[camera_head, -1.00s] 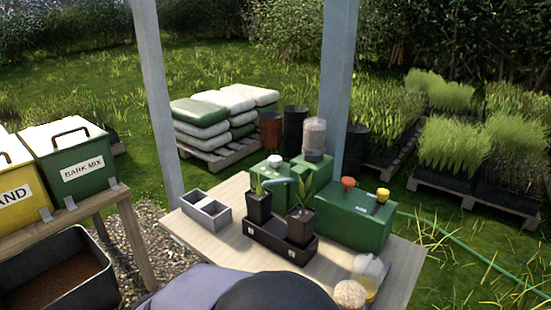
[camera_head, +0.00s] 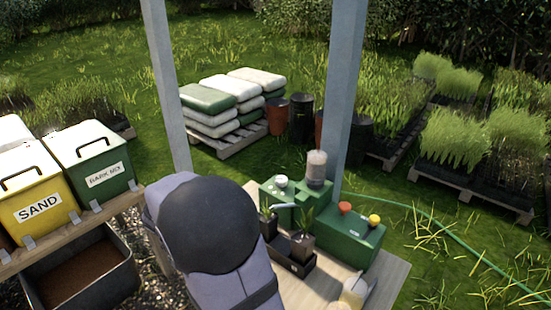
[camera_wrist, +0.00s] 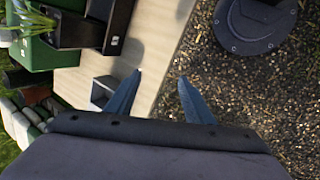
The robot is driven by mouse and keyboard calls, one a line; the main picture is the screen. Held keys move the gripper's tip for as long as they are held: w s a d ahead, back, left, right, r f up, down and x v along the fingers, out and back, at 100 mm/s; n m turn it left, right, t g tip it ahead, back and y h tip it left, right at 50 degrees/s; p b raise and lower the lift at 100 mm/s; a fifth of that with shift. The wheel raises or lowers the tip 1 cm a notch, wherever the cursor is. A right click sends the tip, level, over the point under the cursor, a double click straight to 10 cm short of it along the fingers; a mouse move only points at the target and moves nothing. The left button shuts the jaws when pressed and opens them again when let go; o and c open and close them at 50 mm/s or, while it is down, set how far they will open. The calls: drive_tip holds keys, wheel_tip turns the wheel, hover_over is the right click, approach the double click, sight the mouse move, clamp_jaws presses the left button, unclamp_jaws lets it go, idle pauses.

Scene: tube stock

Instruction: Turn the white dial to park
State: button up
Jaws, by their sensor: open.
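The white dial (camera_head: 281,180) sits on top of a green box (camera_head: 290,192) at the back of the wooden table in the head view. It is small there, and its setting cannot be read. My gripper (camera_wrist: 160,95) shows in the wrist view as two blue fingers spread apart with nothing between them. It hangs over the table's edge and the gravel, well away from the dial. In the head view my arm hides the gripper and the table's left part. The dial is not visible in the wrist view.
A second green box with a red knob (camera_head: 345,207) and a yellow knob (camera_head: 374,220) stands right. A grey post (camera_head: 346,100) rises behind. A grey block tray (camera_wrist: 103,88) lies near my fingers.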

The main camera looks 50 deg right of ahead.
drive_tip(key=w+d+r+n+g+h+p, duration=0.1)
drive_tip(key=w+d+r+n+h+p, duration=0.2)
drive_tip(key=d+r+p, duration=0.75)
drive_tip(key=n+g+h+p, duration=0.1)
drive_tip(key=n+h+p, duration=0.1)
drive_tip(key=n+h, duration=0.6)
approach(278, 181)
drive_tip(key=d+r+n+y, duration=0.1)
drive_tip(key=d+n+y, duration=0.1)
drive_tip(key=shift+y, duration=0.3)
drive_tip(key=shift+r+p+x, duration=0.2)
drive_tip(key=shift+p+x, duration=0.35)
drive_tip(key=shift+x, duration=0.95)
drive_tip(key=shift+r+p+x, duration=0.15)
drive_tip(key=shift+p+x, duration=0.35)
drive_tip(key=shift+x, duration=1.85)
drive_tip(key=shift+w, duration=0.1)
drive_tip(key=shift+c, duration=0.3)
drive_tip(key=c, duration=1)
